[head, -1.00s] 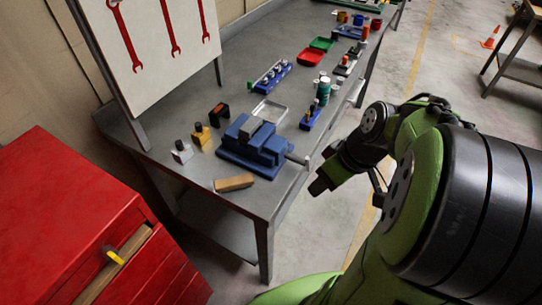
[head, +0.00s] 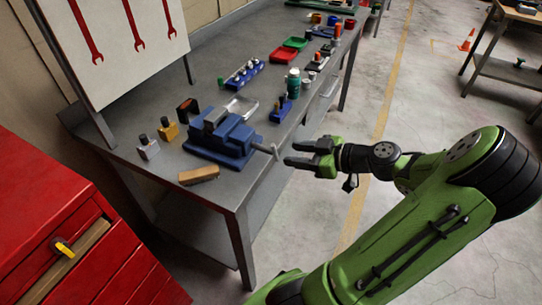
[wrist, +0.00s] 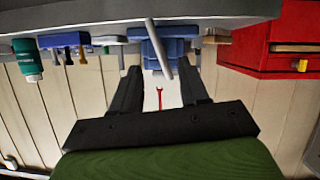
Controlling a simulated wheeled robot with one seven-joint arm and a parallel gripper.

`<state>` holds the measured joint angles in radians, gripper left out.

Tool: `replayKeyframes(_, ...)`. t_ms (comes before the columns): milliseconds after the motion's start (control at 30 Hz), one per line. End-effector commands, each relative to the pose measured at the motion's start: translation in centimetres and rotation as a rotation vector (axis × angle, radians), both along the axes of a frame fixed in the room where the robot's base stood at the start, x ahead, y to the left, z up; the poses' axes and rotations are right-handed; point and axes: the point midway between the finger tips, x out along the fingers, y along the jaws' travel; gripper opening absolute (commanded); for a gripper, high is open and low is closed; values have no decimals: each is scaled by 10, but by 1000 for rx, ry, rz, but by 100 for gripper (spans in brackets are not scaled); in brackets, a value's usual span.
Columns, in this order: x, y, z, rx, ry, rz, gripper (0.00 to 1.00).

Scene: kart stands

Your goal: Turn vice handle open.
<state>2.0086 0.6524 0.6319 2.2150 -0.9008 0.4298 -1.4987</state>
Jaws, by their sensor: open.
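The blue vice (head: 226,140) sits on the grey workbench near its front edge. Its grey handle bar (head: 272,150) sticks out past the bench edge, toward my gripper. My gripper (head: 290,154) is open and empty, just to the right of the handle, with its fingers pointing at it. In the wrist view, which appears upside down, the vice (wrist: 172,32) is at the top centre. The handle (wrist: 158,50) slants down ahead of the two spread fingers (wrist: 166,75). I see no contact between fingers and handle.
A wooden block (head: 199,175) lies in front of the vice. A red cabinet (head: 60,230) with an open drawer is at the left.

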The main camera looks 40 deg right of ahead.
Motion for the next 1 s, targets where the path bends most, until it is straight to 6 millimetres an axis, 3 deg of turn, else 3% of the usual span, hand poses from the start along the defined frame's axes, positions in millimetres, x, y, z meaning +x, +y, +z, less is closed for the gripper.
replayKeyframes(100, 27, 10, -15, 2, 0, 7, 44)
replayKeyframes(300, 61, 19, -28, 2, 2, 2, 44)
replayKeyframes(667, 71, 21, -31, 1, 2, -1, 44)
replayKeyframes(967, 71, 21, -31, 1, 2, -1, 0)
replayKeyframes(1000, 71, 21, -30, 1, 2, -1, 0)
